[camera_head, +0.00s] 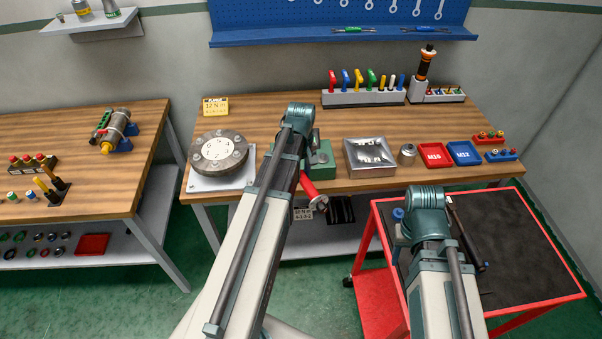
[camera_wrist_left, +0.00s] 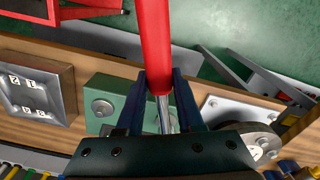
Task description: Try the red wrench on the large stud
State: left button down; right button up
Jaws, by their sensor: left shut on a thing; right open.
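My left gripper (camera_wrist_left: 160,105) is shut on the red wrench (camera_wrist_left: 156,45), whose metal shank passes between the blue fingers. In the head view the wrench's red handle (camera_head: 311,190) sticks out past the front of the back bench, beside my left arm. A green block (camera_head: 322,160) lies on that bench right by the gripper. In the left wrist view the block (camera_wrist_left: 110,90) has a round grey stud (camera_wrist_left: 102,108) left of the fingers. The wrench's working end is hidden, so I cannot tell whether it touches a stud. My right gripper (camera_head: 398,214) is open over the red cart, mostly hidden by its wrist.
A round flanged disc (camera_head: 219,155) on a white plate stands left of the green block. A silver box (camera_head: 370,156), a small metal cylinder (camera_head: 407,154), a red tray (camera_head: 435,155) and a blue tray (camera_head: 465,153) stand to its right. The red cart (camera_head: 520,235) is at the right.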

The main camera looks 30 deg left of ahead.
pick_arm(q)
jog(key=shift+f+b, duration=1.2)
jog(key=shift+f, duration=0.05)
dwell(1.2)
